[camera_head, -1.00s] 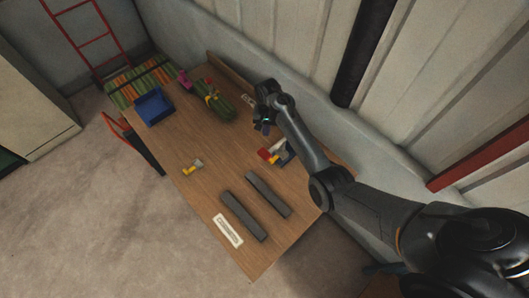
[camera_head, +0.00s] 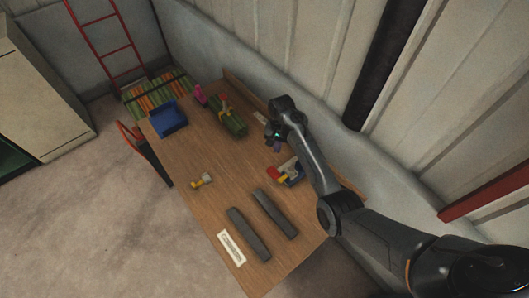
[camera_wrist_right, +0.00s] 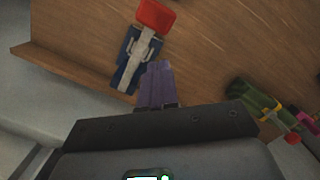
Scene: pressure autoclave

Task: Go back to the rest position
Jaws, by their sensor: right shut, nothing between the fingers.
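My right gripper (camera_head: 276,147) is over the back right part of the wooden table (camera_head: 188,158), near the wall. Its purple fingers (camera_wrist_right: 158,84) are together with nothing between them in the right wrist view. Just beyond the fingertips there, and apart as far as I can tell, is a blue, white and red device (camera_wrist_right: 140,50). It also shows on the table in the head view (camera_head: 288,174), close to my right arm. My left gripper is not in view.
A blue bin (camera_head: 168,120), a pink object (camera_head: 200,95) and a green bundle (camera_head: 229,122) stand at the far end. A small yellow and white part (camera_head: 202,181), two dark grey bars (camera_head: 274,214) and a white label (camera_head: 231,249) lie nearer. A wall borders the table's right side.

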